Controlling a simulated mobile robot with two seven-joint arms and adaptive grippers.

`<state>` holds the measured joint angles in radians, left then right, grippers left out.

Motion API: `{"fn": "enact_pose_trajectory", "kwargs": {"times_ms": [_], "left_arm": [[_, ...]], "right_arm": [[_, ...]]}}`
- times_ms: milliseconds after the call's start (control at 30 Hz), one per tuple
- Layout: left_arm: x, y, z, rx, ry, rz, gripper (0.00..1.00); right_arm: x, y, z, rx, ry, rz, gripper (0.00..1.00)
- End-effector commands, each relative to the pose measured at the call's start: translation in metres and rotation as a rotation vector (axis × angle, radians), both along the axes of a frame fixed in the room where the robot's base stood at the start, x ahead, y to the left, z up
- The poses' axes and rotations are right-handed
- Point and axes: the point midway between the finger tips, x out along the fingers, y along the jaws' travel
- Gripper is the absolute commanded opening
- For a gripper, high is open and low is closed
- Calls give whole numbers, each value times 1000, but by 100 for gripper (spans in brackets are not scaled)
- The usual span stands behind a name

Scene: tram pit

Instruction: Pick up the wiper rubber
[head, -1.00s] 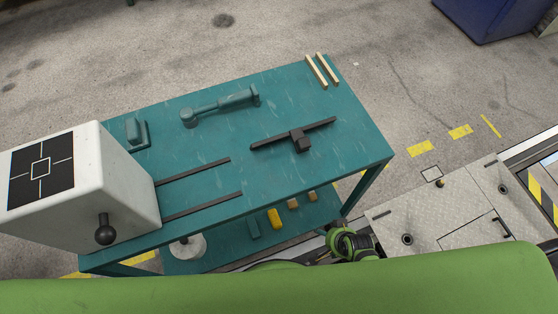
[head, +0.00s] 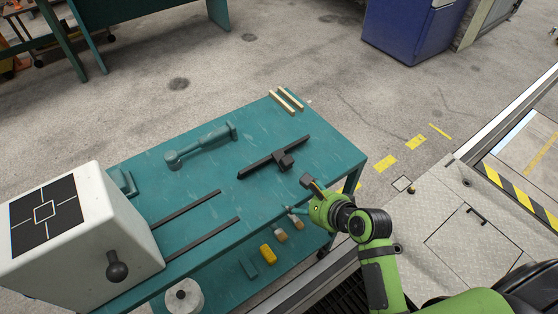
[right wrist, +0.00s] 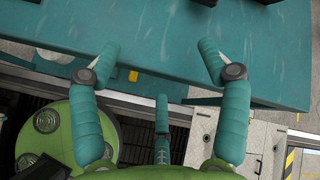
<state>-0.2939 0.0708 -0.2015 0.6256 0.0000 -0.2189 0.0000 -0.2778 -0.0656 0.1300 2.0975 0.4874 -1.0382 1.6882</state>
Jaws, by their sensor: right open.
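Two long thin black strips, which look like wiper rubber, lie flat on the teal table: a far strip (head: 187,208) and a near strip (head: 204,243), their left ends beside the white box. A thicker black T-shaped wiper piece (head: 262,164) lies farther right; I cannot tell for sure which of these is the wiper rubber. My right gripper (head: 300,196) is open and empty at the table's right front edge, nearer the T-shaped piece than the strips. In the right wrist view its teal fingers (right wrist: 158,53) are spread over the table edge. My left gripper is out of view.
The teal table (head: 322,150) also holds a white box (head: 110,220) with a black knob, a teal hammer-like tool (head: 200,146) and pale wooden sticks (head: 281,102). A lower shelf carries small blocks, including a yellow one (head: 268,254).

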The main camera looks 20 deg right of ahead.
Motion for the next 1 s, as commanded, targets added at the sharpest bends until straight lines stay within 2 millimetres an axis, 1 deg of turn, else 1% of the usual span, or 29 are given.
{"fn": "enact_pose_trajectory", "kwargs": {"times_ms": [33, 200, 300, 400, 567, 767, 900, 1000], "left_arm": [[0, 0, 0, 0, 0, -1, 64], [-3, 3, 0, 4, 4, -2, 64], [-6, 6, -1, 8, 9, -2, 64], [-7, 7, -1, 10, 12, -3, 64], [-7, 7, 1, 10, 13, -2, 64], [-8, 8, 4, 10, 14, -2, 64], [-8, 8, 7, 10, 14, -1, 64], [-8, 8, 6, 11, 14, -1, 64]], "right_arm": [[9, -1, 7, 95, -2, -70, 76], [35, -7, 31, 447, 13, -302, 76], [46, -11, 41, 609, 24, -394, 76], [52, -13, 47, 707, 30, -447, 76], [63, -10, 45, 751, 36, -469, 76], [79, -2, 35, 747, 38, -468, 76], [93, 7, 23, 745, 38, -468, 76], [104, 11, 19, 745, 36, -467, 76]]}}
